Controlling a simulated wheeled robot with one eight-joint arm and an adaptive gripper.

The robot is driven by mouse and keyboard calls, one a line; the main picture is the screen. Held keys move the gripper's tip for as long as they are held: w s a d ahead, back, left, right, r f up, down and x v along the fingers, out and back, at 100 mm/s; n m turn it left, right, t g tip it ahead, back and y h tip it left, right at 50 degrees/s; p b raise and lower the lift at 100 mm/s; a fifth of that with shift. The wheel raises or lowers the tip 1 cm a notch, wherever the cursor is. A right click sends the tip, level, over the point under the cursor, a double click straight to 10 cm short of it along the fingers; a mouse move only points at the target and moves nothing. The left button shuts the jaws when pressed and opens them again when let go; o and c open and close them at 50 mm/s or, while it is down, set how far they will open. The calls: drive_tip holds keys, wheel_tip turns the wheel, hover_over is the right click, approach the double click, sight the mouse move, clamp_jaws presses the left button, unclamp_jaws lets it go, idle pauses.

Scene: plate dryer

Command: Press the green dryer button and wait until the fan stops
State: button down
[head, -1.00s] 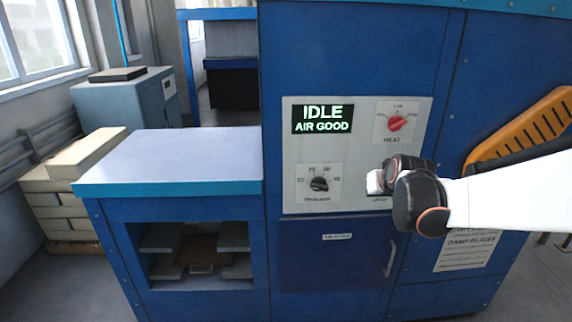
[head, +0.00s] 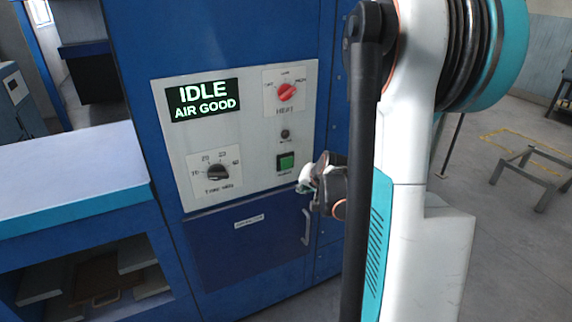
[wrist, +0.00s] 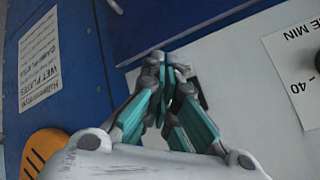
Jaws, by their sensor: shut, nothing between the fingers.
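The square green button (head: 286,161) sits in a dark frame on the dryer's light control panel (head: 254,188), below a small dark round fitting. The display (head: 203,100) reads IDLE, AIR GOOD. My gripper (head: 303,181) is shut and empty, just right of and below the green button in the head view. The button is uncovered there, and I see no contact with it. In the wrist view the closed fingers (wrist: 164,60) are in front of the panel's edge. A dark shape shows partly behind them; I cannot tell if it is the button's frame. No fan is in view.
A red heat knob (head: 287,91) and a black timer knob (head: 218,172) are on the panel. A door handle (head: 307,227) is below my gripper. A blue-edged worktop (head: 75,180) stands at left. A metal stand (head: 530,172) is on the floor at right.

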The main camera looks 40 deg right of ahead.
sight(287, 163)
drive_tip(key=shift+w, duration=0.1)
drive_tip(key=w+d, duration=0.2)
drive_tip(key=w, duration=0.6)
drive_tip(key=shift+w, duration=0.2)
drive_tip(key=shift+w, duration=0.1)
idle(1.3)
drive_tip(key=shift+w+d, duration=0.1)
drive_tip(key=shift+w, duration=0.15)
drive_tip(key=shift+w+d, duration=0.15)
drive_tip(key=shift+w, duration=0.35)
idle(0.8)
drive_tip(key=shift+s, duration=0.15)
drive_tip(key=shift+s+a, duration=0.25)
drive_tip(key=shift+s, duration=0.5)
